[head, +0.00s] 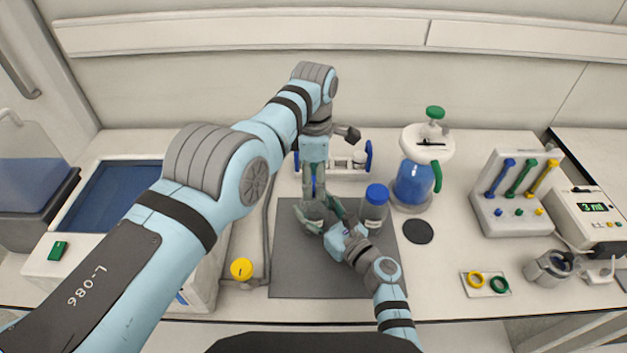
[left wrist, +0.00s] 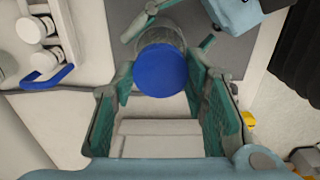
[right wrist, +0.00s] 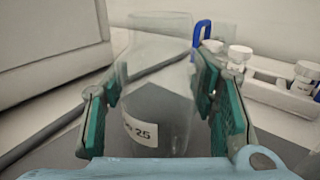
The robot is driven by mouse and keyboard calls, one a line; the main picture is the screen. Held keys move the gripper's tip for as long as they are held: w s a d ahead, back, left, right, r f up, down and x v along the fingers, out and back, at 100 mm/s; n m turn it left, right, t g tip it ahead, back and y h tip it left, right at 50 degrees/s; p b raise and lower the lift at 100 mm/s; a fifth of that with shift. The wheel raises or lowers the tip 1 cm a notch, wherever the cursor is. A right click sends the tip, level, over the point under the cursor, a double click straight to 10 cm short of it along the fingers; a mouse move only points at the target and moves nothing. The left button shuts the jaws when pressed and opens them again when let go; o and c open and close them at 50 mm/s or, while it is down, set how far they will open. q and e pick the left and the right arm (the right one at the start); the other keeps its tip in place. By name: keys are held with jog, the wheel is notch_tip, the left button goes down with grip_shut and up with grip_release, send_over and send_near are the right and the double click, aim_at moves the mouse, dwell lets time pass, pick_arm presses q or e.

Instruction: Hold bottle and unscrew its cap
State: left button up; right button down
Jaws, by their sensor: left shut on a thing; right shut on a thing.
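A clear bottle (right wrist: 155,95) with a white label reading 25 stands upright, gripped between the green pads of my right gripper (right wrist: 162,110). In the head view my right gripper (head: 324,215) comes in from the lower right over the grey mat (head: 300,275). The blue cap (left wrist: 160,68) shows in the left wrist view at the near end of the clear bottle. My left gripper (head: 314,188) reaches down from above, its fingers on both sides of the cap and shut on it. The cap is mostly hidden in the head view and out of the right wrist view.
A second bottle (head: 375,212) with a blue cap stands close to the right of my grippers. A rack (head: 335,172) with blue handles and white-capped containers is behind. A white vessel (head: 412,180) with blue liquid and a black disc (head: 418,231) are right. The mat's front is clear.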

aim_at(314, 183)
pick_arm(q)
jog(key=shift+r, duration=2)
pick_arm(e)
jog(key=c, duration=0.6)
grip_release()
